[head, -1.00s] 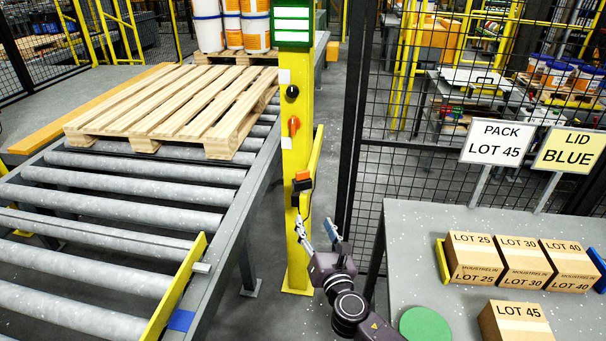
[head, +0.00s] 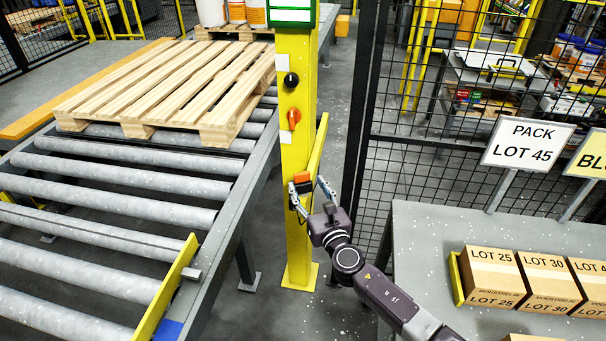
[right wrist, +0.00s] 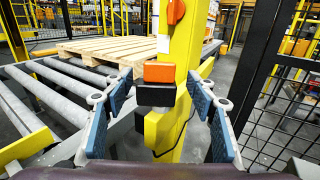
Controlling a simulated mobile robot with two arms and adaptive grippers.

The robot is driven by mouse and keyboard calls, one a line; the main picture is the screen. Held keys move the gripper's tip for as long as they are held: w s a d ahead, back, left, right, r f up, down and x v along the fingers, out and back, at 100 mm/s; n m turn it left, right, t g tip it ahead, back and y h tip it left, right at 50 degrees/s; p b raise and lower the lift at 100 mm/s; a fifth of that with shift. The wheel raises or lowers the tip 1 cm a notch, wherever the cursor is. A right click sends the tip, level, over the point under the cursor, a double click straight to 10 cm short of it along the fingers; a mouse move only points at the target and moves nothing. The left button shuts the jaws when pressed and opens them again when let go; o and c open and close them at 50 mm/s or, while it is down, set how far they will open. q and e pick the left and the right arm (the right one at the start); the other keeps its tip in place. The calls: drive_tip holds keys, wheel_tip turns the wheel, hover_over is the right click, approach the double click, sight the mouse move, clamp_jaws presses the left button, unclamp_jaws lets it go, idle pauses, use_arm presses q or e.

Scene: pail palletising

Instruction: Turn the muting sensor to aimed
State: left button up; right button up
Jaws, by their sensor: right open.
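The muting sensor, a small block with an orange top (head: 303,177) and a black body, sits on the side of the yellow post (head: 296,235). In the right wrist view the sensor (right wrist: 158,73) is ahead, between my finger pads. My right gripper (head: 308,186) is open, with one finger on each side of the sensor. I cannot tell whether either finger touches it. Which way the sensor is aimed is not clear. My left gripper is not in view.
An orange knob (head: 294,118) and a black knob (head: 291,80) are higher on the post. A roller conveyor (head: 120,207) with a wooden pallet (head: 165,85) lies left. A mesh fence (head: 400,130) and a grey table (head: 425,240) with boxes (head: 492,275) are right.

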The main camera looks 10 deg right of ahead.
sight(302, 178)
drive_tip(key=shift+w+a+r, duration=0.1)
drive_tip(key=shift+w+a, duration=0.05)
drive_tip(key=shift+w, duration=0.5)
drive_tip(key=shift+w+a, duration=0.15)
drive_tip(key=shift+w, duration=0.45)
drive_tip(key=shift+w+f+b, duration=0.2)
drive_tip(key=shift+w+b, duration=0.25)
drive_tip(key=shift+w, duration=0.8)
drive_tip(key=shift+r, duration=0.15)
drive_tip(key=c, duration=0.6)
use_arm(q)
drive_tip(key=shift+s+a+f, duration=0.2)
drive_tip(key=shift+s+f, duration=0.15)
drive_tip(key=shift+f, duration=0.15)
use_arm(e)
drive_tip(key=shift+a, duration=0.1)
drive_tip(key=c, duration=0.6)
